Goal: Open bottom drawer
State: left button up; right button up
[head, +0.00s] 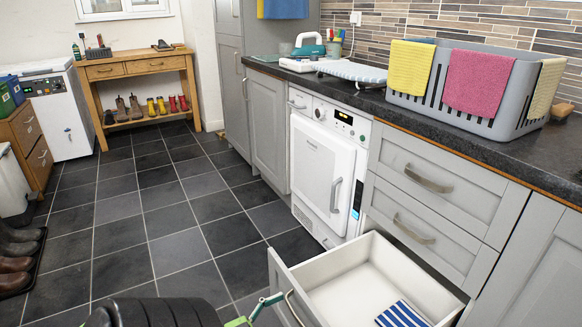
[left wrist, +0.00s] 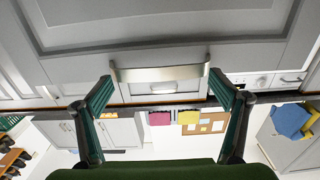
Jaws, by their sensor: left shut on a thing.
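The bottom drawer (head: 345,262) stands pulled well out from the grey cabinet in the head view. A blue-and-white striped cloth (head: 402,314) lies inside it. Its bow handle (head: 292,308) is on the drawer front, partly cut off by the lower edge. My left gripper (head: 262,308) reaches this handle with green fingers, mostly out of frame. In the left wrist view the handle (left wrist: 160,74) spans between the two fingers of my left gripper (left wrist: 162,82), which is shut on it. My right gripper is not in view.
Two closed drawers with handles (head: 428,180) sit above the open one. A white dryer (head: 325,168) stands to its left. A grey basket (head: 475,85) with cloths stands on the worktop. The tiled floor (head: 150,220) is clear; boots (head: 20,245) stand at left.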

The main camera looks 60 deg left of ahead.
pick_arm(q)
jog(key=o, duration=1.4)
jog(key=s, duration=0.8)
jog(key=s+a, duration=0.1)
jog(key=s, duration=0.3)
